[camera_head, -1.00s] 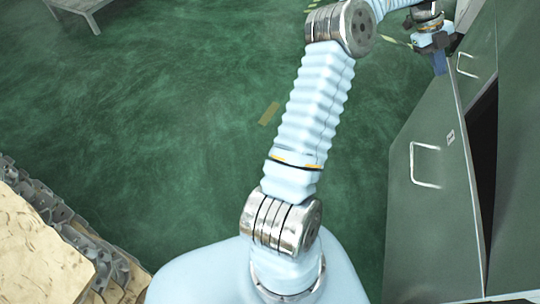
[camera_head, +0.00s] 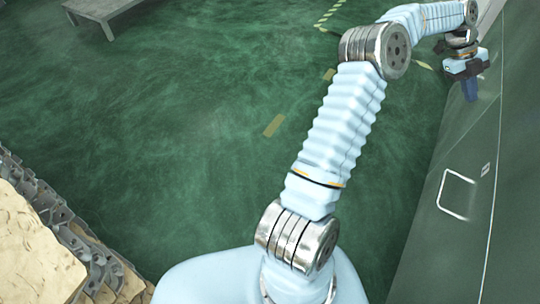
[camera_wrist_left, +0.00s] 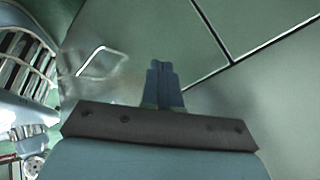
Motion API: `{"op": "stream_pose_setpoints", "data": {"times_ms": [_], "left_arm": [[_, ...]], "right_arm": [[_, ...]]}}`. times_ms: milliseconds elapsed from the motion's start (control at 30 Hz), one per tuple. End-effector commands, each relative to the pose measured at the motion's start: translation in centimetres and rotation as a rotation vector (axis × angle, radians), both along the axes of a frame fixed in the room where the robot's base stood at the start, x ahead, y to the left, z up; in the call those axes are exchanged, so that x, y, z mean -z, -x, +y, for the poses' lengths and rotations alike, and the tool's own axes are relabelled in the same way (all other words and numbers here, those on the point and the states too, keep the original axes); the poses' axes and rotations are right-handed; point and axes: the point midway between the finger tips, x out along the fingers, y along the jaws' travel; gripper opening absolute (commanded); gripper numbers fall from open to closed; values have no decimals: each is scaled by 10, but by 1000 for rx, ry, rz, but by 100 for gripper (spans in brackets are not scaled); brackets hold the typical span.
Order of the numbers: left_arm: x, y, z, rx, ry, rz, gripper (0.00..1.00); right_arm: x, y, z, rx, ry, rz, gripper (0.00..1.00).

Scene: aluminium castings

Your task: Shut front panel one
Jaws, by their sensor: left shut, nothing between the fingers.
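A green front panel (camera_head: 440,235) with a pale bar handle (camera_head: 457,195) and a small label runs along the right side in the head view. The label is too small to read. No dark gap shows at its edge, only a thin pale line. My left gripper (camera_head: 470,93) is shut and empty at the far end of the panels, with its fingers close to the green surface; I cannot tell if they touch. In the left wrist view the shut fingers (camera_wrist_left: 160,68) are in front of a green panel face, with a handle (camera_wrist_left: 100,62) to their left. My right gripper is out of view.
Green floor (camera_head: 200,130) lies open in the middle and left. Stacked castings with a tan, rough top (camera_head: 35,245) stand at the lower left. A grey table (camera_head: 105,10) stands at the far left.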

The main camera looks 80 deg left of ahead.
Motion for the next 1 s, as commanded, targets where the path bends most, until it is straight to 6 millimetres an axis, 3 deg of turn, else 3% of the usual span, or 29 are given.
{"op": "stream_pose_setpoints", "data": {"times_ms": [233, 367, 733, 1000], "left_arm": [[-1, 0, 1, 0, 0, 0, 0], [-11, 4, 7, -2, -1, -3, 0], [-82, 36, 47, -2, -1, -3, 0], [-109, 49, 64, 0, 0, 0, 0]], "right_arm": [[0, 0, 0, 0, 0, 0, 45], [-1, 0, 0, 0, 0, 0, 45], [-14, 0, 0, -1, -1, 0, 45], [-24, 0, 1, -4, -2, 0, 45]]}}
